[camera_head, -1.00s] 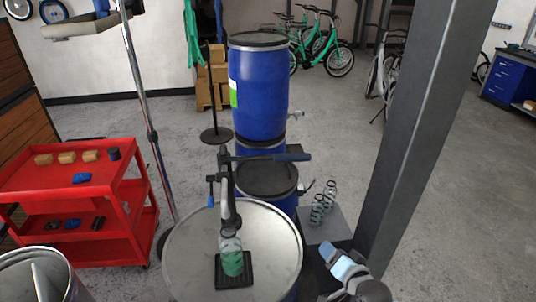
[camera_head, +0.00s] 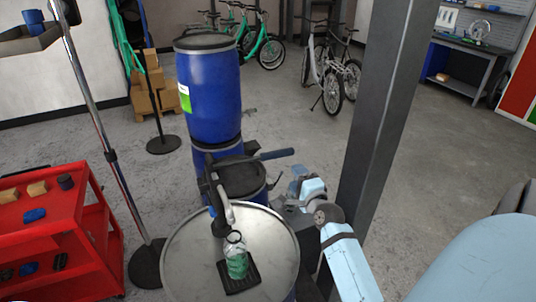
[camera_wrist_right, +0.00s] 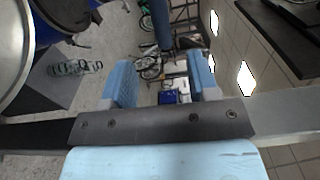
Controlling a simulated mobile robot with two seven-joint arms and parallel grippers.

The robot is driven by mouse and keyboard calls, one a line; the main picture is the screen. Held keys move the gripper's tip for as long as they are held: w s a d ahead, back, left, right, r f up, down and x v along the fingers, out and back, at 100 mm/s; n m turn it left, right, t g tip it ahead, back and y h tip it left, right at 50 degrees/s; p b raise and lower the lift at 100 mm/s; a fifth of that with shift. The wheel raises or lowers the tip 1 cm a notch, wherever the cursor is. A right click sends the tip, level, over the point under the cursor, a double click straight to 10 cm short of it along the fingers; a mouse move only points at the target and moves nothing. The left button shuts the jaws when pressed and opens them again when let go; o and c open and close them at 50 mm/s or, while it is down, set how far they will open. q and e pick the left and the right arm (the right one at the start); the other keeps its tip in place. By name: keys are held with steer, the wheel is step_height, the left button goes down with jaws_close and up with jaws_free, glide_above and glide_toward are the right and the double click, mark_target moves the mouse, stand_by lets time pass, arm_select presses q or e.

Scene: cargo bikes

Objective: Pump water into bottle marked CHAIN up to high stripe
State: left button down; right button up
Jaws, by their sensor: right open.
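A clear bottle (camera_head: 237,257) with green in its lower part stands upright on a black mat (camera_head: 240,284) on the steel drum top (camera_head: 190,254). The pump's spout (camera_head: 229,211) comes down at the bottle's mouth; whether it goes inside is unclear. No CHAIN marking or stripe can be read. The pump lever (camera_head: 277,154) sticks out to the right with a dark blue grip. My right gripper (camera_head: 298,176) is to the right of the pump, below the lever's end in the picture, and apart from it. In the right wrist view its fingers (camera_wrist_right: 160,80) are spread and empty.
Blue barrels (camera_head: 210,95) stand behind the drum. A grey post (camera_head: 375,120) rises close to the right arm. A red cart (camera_head: 60,235) and a chrome stand (camera_head: 95,110) are at left. Dark coils (camera_wrist_right: 75,68) stand on a grey block in the wrist view.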

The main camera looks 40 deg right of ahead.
mark_target(280, 156)
steer(key=b+x, duration=0.4)
steer(key=x, duration=0.8)
steer(key=shift+w+d+f, duration=0.15)
steer(key=shift+w+d, duration=0.05)
steer(key=shift+w, duration=0.15)
arm_select(q)
steer(key=f, duration=0.2)
steer(key=d+f, duration=0.1)
steer(key=shift+w+d+f, duration=0.1)
steer(key=shift+w, duration=0.15)
arm_select(e)
steer(key=shift+w+d, duration=0.1)
steer(key=shift+w, duration=0.25)
arm_select(q)
steer(key=shift+s, duration=0.1)
arm_select(e)
steer(key=shift+c, duration=0.3)
arm_select(q)
steer(key=shift+s, duration=0.15)
arm_select(e)
jaws_close()
